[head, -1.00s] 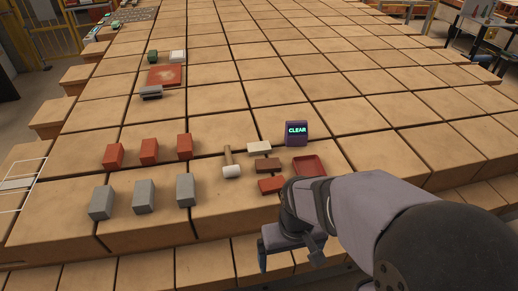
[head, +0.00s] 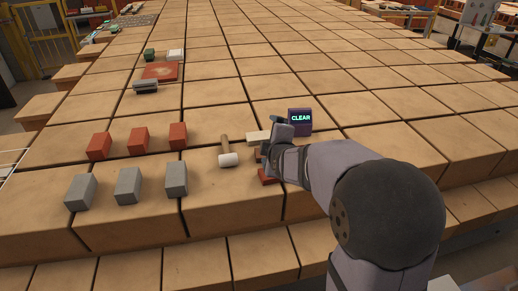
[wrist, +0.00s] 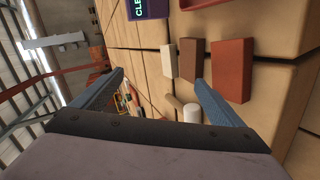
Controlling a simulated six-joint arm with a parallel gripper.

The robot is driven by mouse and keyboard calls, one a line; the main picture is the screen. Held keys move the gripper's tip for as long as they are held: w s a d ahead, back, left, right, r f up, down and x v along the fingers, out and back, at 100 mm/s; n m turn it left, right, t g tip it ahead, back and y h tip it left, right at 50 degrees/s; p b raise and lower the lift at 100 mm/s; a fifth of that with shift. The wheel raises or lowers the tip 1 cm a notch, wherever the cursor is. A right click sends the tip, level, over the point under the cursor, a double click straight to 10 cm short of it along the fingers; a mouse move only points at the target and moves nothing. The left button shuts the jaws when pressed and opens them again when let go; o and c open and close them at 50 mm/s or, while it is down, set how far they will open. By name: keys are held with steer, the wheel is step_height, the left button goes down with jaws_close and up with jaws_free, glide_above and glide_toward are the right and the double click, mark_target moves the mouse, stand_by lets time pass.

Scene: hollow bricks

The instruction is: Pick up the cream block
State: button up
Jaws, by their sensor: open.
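The cream block (head: 256,137) lies on the tiled surface just left of my gripper in the head view, partly hidden by it. In the wrist view the cream block (wrist: 168,61) lies beyond the fingertips, beside a brown block (wrist: 188,58). My gripper (head: 271,134) is open; in the wrist view its two blue-grey fingers (wrist: 159,79) are spread with nothing held between them. I cannot tell its exact height over the blocks.
A mallet (head: 227,152) lies left of the cream block. A purple "CLEAR" sign (head: 299,121) stands behind right. A red block (wrist: 231,70) and a red tray (wrist: 200,3) are close by. Red and grey blocks (head: 130,183) stand in rows at left.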

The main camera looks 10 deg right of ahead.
steer(key=w+r+n+t+b, duration=0.25)
steer(key=w+n, duration=0.25)
steer(key=n, duration=0.4)
steer(key=n+g+y, duration=0.1)
steer(key=n+g, duration=0.1)
steer(key=n, duration=1)
glide_toward(259, 135)
steer(key=shift+w+f, duration=0.1)
steer(key=shift+d+f+n, duration=0.1)
steer(key=shift+f+n, duration=0.25)
steer(key=shift+n, duration=0.15)
steer(key=shift+p+x, duration=1.2)
steer(key=shift+x, duration=2.45)
steer(key=shift+w+r, duration=0.1)
steer(key=shift+r, duration=0.05)
steer(key=c, duration=1.3)
steer(key=shift+o, duration=0.2)
steer(key=shift+r, duration=0.15)
